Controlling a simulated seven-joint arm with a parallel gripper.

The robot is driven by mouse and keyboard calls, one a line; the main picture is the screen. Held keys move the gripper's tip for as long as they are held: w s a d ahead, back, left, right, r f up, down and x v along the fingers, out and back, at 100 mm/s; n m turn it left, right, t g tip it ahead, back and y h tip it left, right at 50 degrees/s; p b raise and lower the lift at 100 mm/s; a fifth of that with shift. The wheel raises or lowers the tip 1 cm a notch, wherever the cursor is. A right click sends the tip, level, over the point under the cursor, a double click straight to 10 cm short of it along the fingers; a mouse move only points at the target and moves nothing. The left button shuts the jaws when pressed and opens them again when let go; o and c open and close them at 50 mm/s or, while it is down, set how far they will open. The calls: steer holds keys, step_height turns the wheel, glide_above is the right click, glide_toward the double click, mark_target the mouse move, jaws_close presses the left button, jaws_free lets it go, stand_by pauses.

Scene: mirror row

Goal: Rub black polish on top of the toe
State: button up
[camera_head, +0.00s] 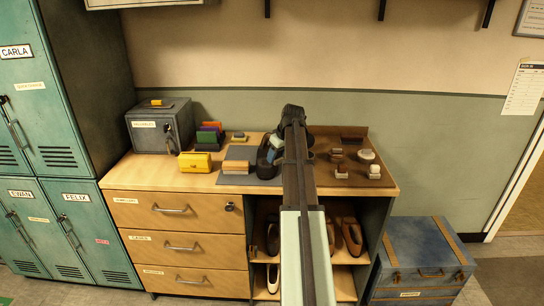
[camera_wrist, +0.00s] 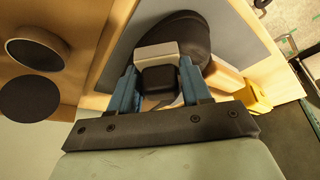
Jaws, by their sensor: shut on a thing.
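The black shoe (camera_head: 268,157) sits on a grey mat (camera_head: 233,178) on the bench top, partly hidden behind my arm in the head view. In the wrist view the rounded dark end of the shoe (camera_wrist: 196,34) lies just beyond my fingers. My gripper (camera_wrist: 160,78) is shut on a small applicator with a black block and a pale grey block (camera_wrist: 156,53) at its far side. The pale block overlaps the shoe in the picture; I cannot tell whether they touch. A round tin (camera_wrist: 37,47) with dark contents and a black disc (camera_wrist: 29,98) are at left.
A wooden brush (camera_head: 236,167) lies on the mat, with a yellow box (camera_head: 195,161) to its left. A grey lockbox (camera_head: 160,125) stands at the back left. A brown mat (camera_head: 352,181) at right holds several small items. Shoes (camera_head: 352,236) stand on shelves below.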

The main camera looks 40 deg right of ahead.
mark_target(259, 160)
steer(key=shift+w+a, duration=0.25)
steer(key=shift+w, duration=0.15)
steer(key=shift+w+a, duration=1.6)
steer(key=shift+a, duration=0.05)
steer(key=shift+w+a, duration=0.8)
steer(key=shift+w, duration=0.3)
steer(key=shift+s+d, duration=0.15)
steer(key=shift+d, duration=0.45)
steer(key=shift+s+d, duration=2.4)
steer(key=shift+s, duration=0.05)
steer(key=shift+s+d+r, duration=0.1)
steer(key=shift+d+r, duration=0.05)
steer(key=shift+r, duration=3.85)
